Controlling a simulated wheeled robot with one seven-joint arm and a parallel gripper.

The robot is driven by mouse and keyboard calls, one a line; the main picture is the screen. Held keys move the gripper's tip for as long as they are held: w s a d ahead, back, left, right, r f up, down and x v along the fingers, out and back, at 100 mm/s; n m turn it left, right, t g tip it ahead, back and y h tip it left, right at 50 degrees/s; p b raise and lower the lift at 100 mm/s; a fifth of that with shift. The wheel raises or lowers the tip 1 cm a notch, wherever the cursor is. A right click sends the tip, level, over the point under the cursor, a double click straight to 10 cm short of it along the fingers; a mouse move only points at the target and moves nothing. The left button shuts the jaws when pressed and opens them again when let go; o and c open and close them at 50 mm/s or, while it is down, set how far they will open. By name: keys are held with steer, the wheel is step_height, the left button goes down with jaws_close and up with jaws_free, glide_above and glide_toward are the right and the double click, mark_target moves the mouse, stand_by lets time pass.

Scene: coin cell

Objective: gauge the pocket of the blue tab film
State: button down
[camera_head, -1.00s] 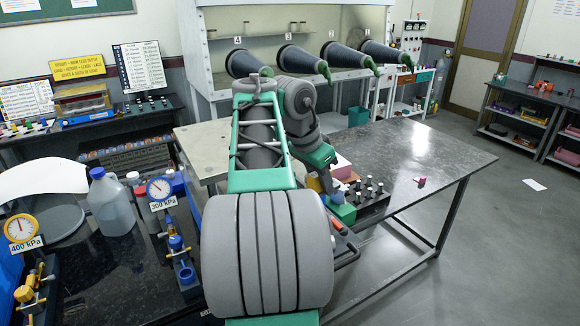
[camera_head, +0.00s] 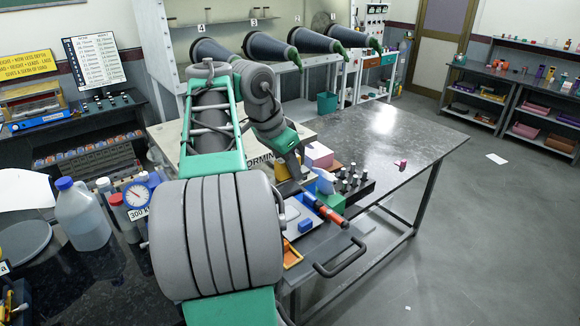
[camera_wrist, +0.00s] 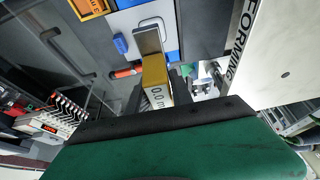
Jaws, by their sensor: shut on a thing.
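My gripper (camera_wrist: 160,95) is shut on a yellow gauge (camera_wrist: 154,70) with a white face reading "0.0 m", the rest cut off. A grey metal plate (camera_wrist: 149,38) shows just beyond the gauge; I cannot tell whether they touch. Beyond is a pale panel with blue edges (camera_wrist: 172,57) and a small blue block (camera_wrist: 121,43). In the head view my gripper (camera_head: 298,184) is over the left rear of this panel, and the small blue block (camera_head: 305,226) lies on its front part. I cannot tell which blue part is the tab film, and its pocket is not clear.
An orange-red cylinder (camera_head: 330,214) lies right of the panel, with a dark handle (camera_head: 341,261) in front. The dark table's right side is mostly clear.

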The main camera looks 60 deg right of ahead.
step_height(320, 180, down, 9)
steer(key=b, duration=0.7)
steer(key=shift+f, duration=0.3)
stand_by(1.3)
steer(key=c, duration=1.1)
jaws_free()
steer(key=shift+o, duration=0.2)
step_height(320, 180, up, 7)
steer(key=p, duration=0.7)
